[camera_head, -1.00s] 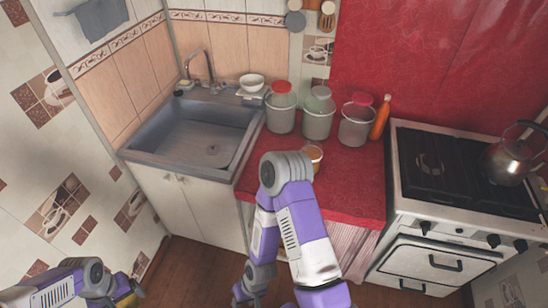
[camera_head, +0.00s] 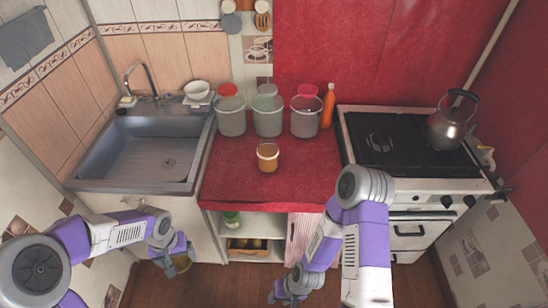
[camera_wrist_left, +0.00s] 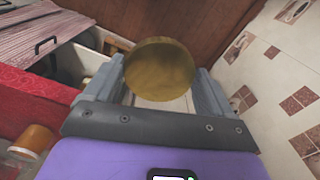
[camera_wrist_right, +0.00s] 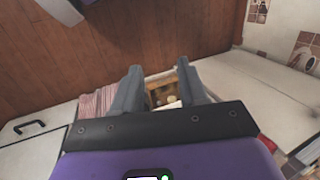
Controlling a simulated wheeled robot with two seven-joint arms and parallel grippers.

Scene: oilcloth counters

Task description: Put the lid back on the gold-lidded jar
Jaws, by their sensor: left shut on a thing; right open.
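The jar (camera_head: 267,158) stands upright on the red counter, in front of the canisters. Its body is amber and its top shows no gold lid. It also shows at the left edge of the left wrist view (camera_wrist_left: 33,140). The gold lid (camera_wrist_left: 160,70) is a round disc between the fingers of my left gripper (camera_wrist_left: 162,84), which is shut on it. In the head view the lid (camera_head: 181,263) is low in front of the sink cabinet, left of and below the jar. My right gripper (camera_head: 288,294) is open and empty, low in front of the counter; its fingers (camera_wrist_right: 158,86) show apart.
Several lidded items line the counter's back: a red-lidded canister (camera_head: 231,115), a green-lidded one (camera_head: 268,117), a pink-lidded one (camera_head: 305,115) and an orange bottle (camera_head: 328,107). The sink (camera_head: 140,155) is left, the stove (camera_head: 400,145) with kettle (camera_head: 449,125) right. Counter around the jar is clear.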

